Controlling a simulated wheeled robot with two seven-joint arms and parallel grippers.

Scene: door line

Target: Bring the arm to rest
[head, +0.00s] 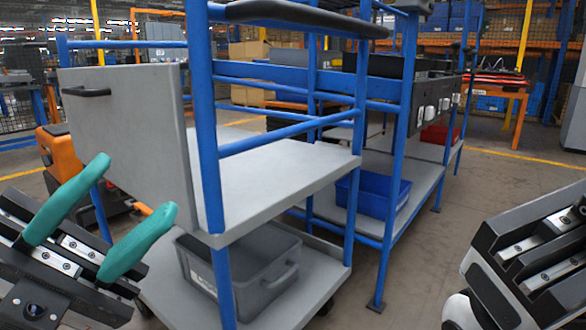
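My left gripper (136,188) is at the lower left, with two teal fingers spread apart and nothing between them. It is in front of a grey door panel (130,135), low and to its left in the picture. The panel has a black handle (87,92) that the gripper does not hold. My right gripper (540,255) is at the lower right edge. Its body and rails show, but its fingers are not visible, so its opening cannot be told.
A blue-framed cart with a grey shelf (285,170) stands close ahead. A grey crate (245,270) sits on its lower deck. A blue bin (372,192) is on a shelf behind. An orange table (495,95) stands farther back. Open floor (425,250) lies at the right.

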